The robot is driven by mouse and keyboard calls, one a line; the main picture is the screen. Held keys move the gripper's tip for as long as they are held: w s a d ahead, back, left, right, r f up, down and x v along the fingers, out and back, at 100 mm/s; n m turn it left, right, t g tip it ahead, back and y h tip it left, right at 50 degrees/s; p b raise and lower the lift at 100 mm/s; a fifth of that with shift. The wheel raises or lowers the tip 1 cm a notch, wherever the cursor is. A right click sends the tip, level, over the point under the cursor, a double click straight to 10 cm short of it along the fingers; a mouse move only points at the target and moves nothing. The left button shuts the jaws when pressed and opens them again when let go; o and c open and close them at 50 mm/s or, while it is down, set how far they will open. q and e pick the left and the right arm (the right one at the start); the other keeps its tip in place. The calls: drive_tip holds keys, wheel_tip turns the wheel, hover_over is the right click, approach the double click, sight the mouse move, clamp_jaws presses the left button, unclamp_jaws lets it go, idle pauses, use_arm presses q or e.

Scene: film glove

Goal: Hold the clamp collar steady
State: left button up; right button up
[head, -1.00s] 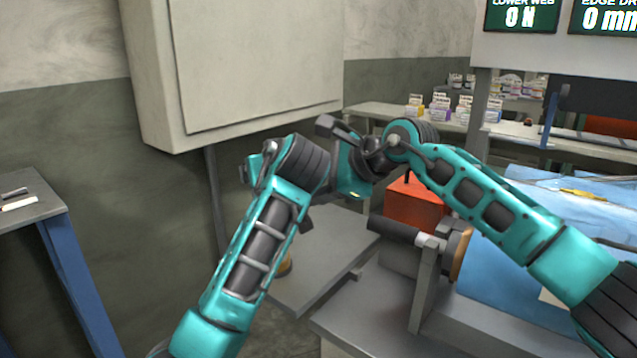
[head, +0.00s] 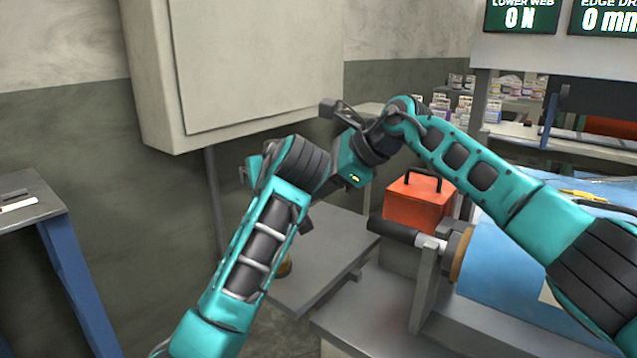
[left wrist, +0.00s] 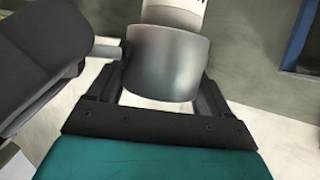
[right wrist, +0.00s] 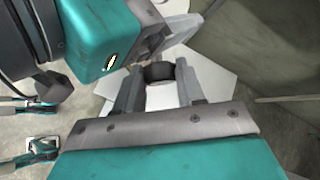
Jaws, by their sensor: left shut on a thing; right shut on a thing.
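My left gripper (left wrist: 162,78) is shut on a smooth grey round piece (left wrist: 170,55) in the left wrist view. A paler cylinder (left wrist: 175,14) shows beyond it. In the right wrist view my right gripper (right wrist: 159,82) is shut on a small dark round piece (right wrist: 158,71) with a pale lower part. I cannot tell for sure which piece is the clamp collar. My two hands are close together, and another teal hand block shows beside my right gripper. In the head view my wrists hide the held pieces.
An orange box (head: 412,204) with a black handle stands behind the roller stand (head: 425,290). A grey wall cabinet (head: 225,70) hangs behind my arms. A grey platform (head: 330,255) lies below, and a side table (head: 30,215) stands left.

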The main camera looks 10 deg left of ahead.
drive_tip(key=shift+w+d+m+g, duration=0.1)
drive_tip(key=shift+w+m+g, duration=0.05)
drive_tip(key=shift+m+g, duration=0.15)
idle(0.4)
drive_tip(key=o, duration=1.1)
drive_tip(key=shift+c, duration=0.2)
drive_tip(key=shift+r, duration=0.1)
drive_tip(key=v, duration=1.2)
drive_tip(key=shift+w, duration=0.15)
